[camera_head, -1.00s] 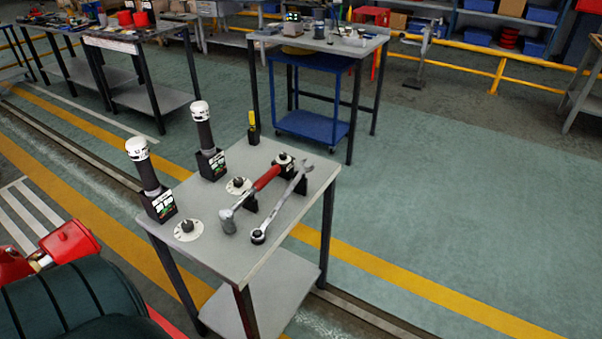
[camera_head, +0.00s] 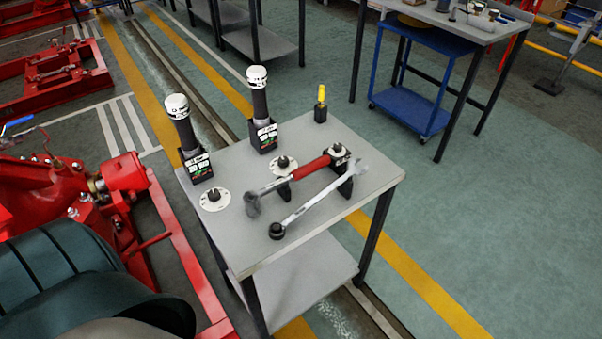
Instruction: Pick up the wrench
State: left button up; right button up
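The wrench (camera_head: 318,201) is a long silver tool lying along the right part of a small grey table (camera_head: 240,240). Its open jaw end is at the far right and its dark ring end is toward the front edge. A black holder (camera_head: 345,187) supports it near the jaw end. A hammer-like tool with a red handle (camera_head: 312,168) lies just behind the wrench, roughly parallel to it. Neither of my grippers shows in the head view.
Two black holders with white-topped cylinders (camera_head: 187,135) (camera_head: 262,107) stand at the table's back left. A yellow-handled tool (camera_head: 320,104) stands at the back corner. Red machinery (camera_head: 60,185) lies close on the left. The floor (camera_head: 480,210) to the right is clear.

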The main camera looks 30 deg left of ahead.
aim_at(352, 171)
jog(key=i+l+u, duration=0.15)
jog(key=u, duration=0.25)
jog(key=i+l+u, duration=0.15)
jog(key=u, duration=0.25)
jog(key=i+l+u, duration=0.1)
jog(key=l+u, duration=0.55)
jog(key=u, duration=0.15)
jog(key=l+u, duration=0.35)
jog(key=l, duration=0.15)
jog(key=l+u, duration=0.3)
jog(key=l, duration=0.25)
